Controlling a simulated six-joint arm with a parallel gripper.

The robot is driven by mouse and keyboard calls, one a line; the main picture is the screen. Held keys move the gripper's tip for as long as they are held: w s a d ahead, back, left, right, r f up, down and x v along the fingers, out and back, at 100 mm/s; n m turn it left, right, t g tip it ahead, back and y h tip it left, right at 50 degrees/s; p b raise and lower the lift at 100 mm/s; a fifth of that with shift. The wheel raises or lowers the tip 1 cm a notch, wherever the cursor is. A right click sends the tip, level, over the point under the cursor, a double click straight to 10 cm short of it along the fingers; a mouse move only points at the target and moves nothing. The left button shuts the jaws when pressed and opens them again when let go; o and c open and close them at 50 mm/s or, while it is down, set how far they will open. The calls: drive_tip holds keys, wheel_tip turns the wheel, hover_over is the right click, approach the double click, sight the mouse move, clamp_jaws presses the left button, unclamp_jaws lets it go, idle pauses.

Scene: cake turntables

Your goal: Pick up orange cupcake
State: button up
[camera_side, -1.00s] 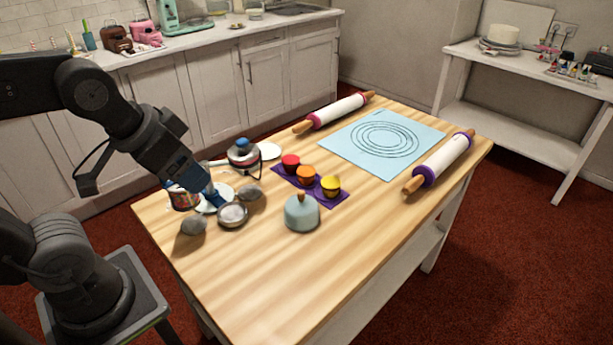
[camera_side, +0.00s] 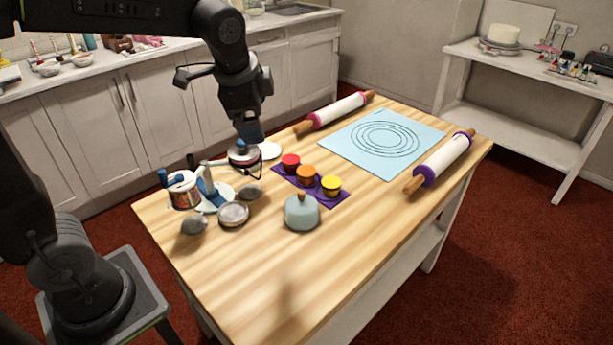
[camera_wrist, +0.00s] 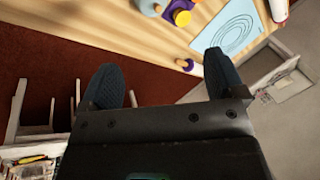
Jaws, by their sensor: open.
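The orange cupcake (camera_side: 306,174) sits on a purple mat (camera_side: 340,200), between a red cupcake (camera_side: 291,162) and a yellow cupcake (camera_side: 331,186). My gripper (camera_side: 249,135) is above the back left of the table, left of the cupcakes and over a kettle-like pot (camera_side: 243,158). It is apart from the cupcakes. In the wrist view my gripper (camera_wrist: 165,80) shows its two dark fingers spread wide with nothing between them. The wrist view also shows the purple mat (camera_wrist: 168,15) and the yellow cupcake (camera_wrist: 182,17) at its top edge. I cannot make out the orange cupcake there.
A grey-blue dome with a wooden knob (camera_side: 302,213) stands in front of the mat. A paint-striped can (camera_side: 184,190) and several small tools lie at left. Two rolling pins (camera_side: 340,110) (camera_side: 441,160) flank a blue mat (camera_side: 350,148). The table's front is clear.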

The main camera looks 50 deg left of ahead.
drive_tip(key=w+a+f+m+g+y, duration=0.1)
drive_tip(key=w+f+m, duration=0.2)
drive_tip(key=w, duration=0.4)
drive_tip(key=w+a+f+m+g, duration=0.1)
drive_tip(key=w+f+m, duration=0.3)
drive_tip(key=w, duration=0.2)
drive_tip(key=m+y, duration=0.2)
drive_tip(key=m, duration=0.4)
approach(307, 171)
drive_tip(key=shift+g, duration=0.3)
drive_tip(key=x, duration=0.4)
drive_tip(key=shift+w+a, duration=0.3)
drive_tip(key=shift+w, duration=0.05)
drive_tip(key=shift+d+x, duration=0.2)
drive_tip(key=shift+x, duration=2.6)
drive_tip(key=shift+s+f, duration=0.1)
drive_tip(key=shift+c, duration=0.4)
drive_tip(key=c, duration=0.9)
drive_tip(key=shift+c, duration=0.2)
